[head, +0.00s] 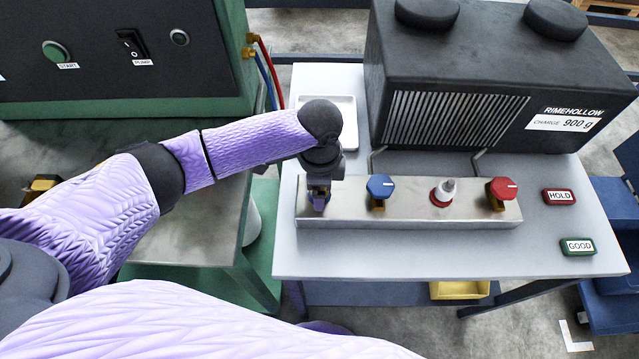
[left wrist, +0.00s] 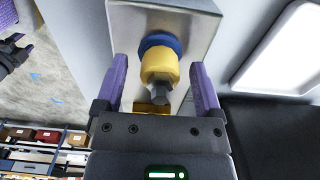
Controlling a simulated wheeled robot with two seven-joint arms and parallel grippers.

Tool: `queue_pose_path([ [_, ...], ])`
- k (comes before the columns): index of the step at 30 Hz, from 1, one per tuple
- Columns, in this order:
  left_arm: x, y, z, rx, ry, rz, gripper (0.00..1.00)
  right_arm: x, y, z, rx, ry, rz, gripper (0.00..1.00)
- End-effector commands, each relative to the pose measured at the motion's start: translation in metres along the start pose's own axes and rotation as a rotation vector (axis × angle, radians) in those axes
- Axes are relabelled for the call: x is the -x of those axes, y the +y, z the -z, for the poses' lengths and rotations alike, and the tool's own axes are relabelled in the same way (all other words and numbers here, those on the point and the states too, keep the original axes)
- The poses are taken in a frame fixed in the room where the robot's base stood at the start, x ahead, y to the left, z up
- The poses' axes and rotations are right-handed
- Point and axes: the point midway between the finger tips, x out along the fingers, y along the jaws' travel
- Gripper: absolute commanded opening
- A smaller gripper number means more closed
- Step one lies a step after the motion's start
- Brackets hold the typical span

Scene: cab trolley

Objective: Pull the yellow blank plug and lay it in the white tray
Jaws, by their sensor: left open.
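The yellow blank plug (left wrist: 160,62), with a blue collar at its base and a grey tip, sits upright on the left end of the metal block (head: 408,213). My left gripper (head: 319,190) is over that end and mostly hides the plug in the head view. In the left wrist view its two purple fingers (left wrist: 160,85) are open, one each side of the plug, with gaps. The white tray (head: 349,128) lies behind the block, partly covered by my arm; it also shows in the left wrist view (left wrist: 240,80). A dark and purple part, perhaps my right gripper (left wrist: 12,50), shows at the left wrist view's edge, state unclear.
A blue knob (head: 380,186), a white-and-red fitting (head: 443,192) and a red knob (head: 502,189) stand along the block. A large dark machine (head: 470,85) stands behind. HOLD (head: 559,196) and GOOD (head: 577,246) buttons are at right. The table front is clear.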

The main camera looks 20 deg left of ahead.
Motion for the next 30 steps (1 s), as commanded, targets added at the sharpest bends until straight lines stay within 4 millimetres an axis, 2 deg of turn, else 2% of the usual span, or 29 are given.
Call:
queue_pose_path([
  [23,-0.0001,-0.0002,-0.0001,0.0,0.0,0.0,0.87,0.0068,0.0,0.0011,0.001,0.002,0.0,0.59],
  [30,0.0,-0.0002,-0.0001,0.0,0.0,0.0,0.36,0.0068,-0.0001,0.0012,0.001,0.003,0.0,0.59],
])
